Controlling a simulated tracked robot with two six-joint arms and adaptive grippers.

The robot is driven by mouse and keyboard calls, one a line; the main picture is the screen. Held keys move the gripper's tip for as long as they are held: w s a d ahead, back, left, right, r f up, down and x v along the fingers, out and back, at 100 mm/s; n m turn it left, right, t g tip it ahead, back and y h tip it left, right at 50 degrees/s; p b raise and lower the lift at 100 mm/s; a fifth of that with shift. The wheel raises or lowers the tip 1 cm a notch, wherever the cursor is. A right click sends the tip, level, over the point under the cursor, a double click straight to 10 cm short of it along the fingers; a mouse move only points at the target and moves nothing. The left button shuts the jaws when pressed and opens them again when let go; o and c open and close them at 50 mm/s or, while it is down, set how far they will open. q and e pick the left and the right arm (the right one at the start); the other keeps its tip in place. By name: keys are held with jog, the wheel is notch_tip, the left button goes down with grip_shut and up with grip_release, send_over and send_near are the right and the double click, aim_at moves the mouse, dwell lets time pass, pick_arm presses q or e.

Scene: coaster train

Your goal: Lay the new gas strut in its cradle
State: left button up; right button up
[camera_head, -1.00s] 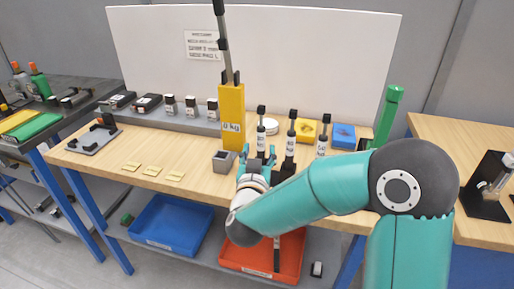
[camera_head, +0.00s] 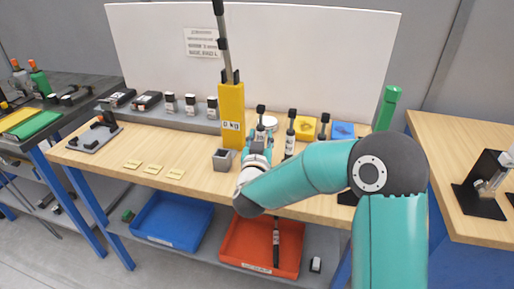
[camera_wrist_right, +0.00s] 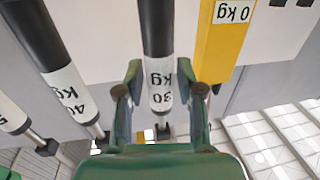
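Several upright gas struts with black bodies and white weight labels stand in a row on the bench. My right gripper (camera_head: 258,145) is at the leftmost one. In the right wrist view this strut, labelled 30 kg (camera_wrist_right: 159,90), stands between my two fingers (camera_wrist_right: 160,75). Narrow gaps show beside it, so the fingers look open. A strut labelled 40 kg (camera_wrist_right: 68,85) stands to its left there. A grey fixture with black holders (camera_head: 95,136), perhaps the cradle, lies at the bench's left end. My left gripper is not in view.
A yellow test stand (camera_head: 231,115) reading 0 kg holds a tall strut beside my gripper. A small grey block (camera_head: 222,160) sits in front. Below are a blue bin (camera_head: 172,220) and a red bin (camera_head: 235,245) with a black strut inside. Bench left-centre is mostly clear.

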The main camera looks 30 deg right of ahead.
grip_shut()
jog(key=shift+r, duration=0.2)
